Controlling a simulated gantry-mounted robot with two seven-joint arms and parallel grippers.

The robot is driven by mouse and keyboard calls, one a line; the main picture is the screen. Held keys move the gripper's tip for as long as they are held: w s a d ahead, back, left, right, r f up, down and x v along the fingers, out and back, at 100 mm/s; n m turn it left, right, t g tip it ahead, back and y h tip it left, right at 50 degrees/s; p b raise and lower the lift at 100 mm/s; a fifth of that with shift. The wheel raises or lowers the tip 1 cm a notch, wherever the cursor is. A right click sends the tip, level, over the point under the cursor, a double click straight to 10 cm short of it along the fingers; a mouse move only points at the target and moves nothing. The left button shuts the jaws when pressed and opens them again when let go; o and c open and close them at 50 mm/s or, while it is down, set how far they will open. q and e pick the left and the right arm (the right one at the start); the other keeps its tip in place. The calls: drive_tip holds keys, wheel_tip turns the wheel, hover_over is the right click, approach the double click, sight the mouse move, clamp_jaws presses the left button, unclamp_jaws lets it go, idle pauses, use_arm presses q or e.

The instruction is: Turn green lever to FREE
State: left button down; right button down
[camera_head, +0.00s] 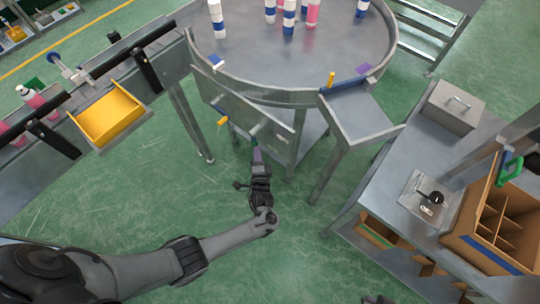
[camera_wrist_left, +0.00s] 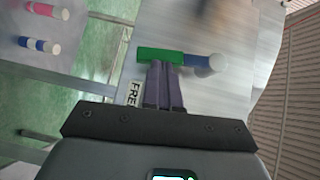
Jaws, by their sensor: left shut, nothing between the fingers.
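In the left wrist view the green lever (camera_wrist_left: 160,55) lies across the picture on a grey metal panel, with a blue-grey round knob or hub (camera_wrist_left: 205,63) at its right end. A label reading "FRE" (camera_wrist_left: 134,93), partly covered, sits below the lever's left end. My left gripper (camera_wrist_left: 165,66) is shut and empty, its purple fingertips at the lever's lower edge; I cannot tell if they touch. In the head view my left gripper (camera_head: 257,155) is at the panel (camera_head: 240,112) under the round table. The green lever cannot be made out there. My right gripper is not seen.
The round table (camera_head: 290,60) carries several bottles. An orange handle (camera_head: 222,121) sticks out of the panel to the left. A small side table (camera_head: 358,118) stands to the right, with a workbench and cardboard box (camera_head: 470,240) beyond. A yellow bin (camera_head: 107,115) is at left.

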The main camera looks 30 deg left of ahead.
use_arm(q)
drive_tip(key=shift+a+f+m+t+y+b, duration=0.25)
drive_tip(key=shift+a+m+t+b, duration=0.2)
drive_tip(key=shift+b, duration=0.25)
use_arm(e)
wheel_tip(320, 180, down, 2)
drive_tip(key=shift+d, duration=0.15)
use_arm(q)
drive_tip(key=shift+d+r, duration=0.1)
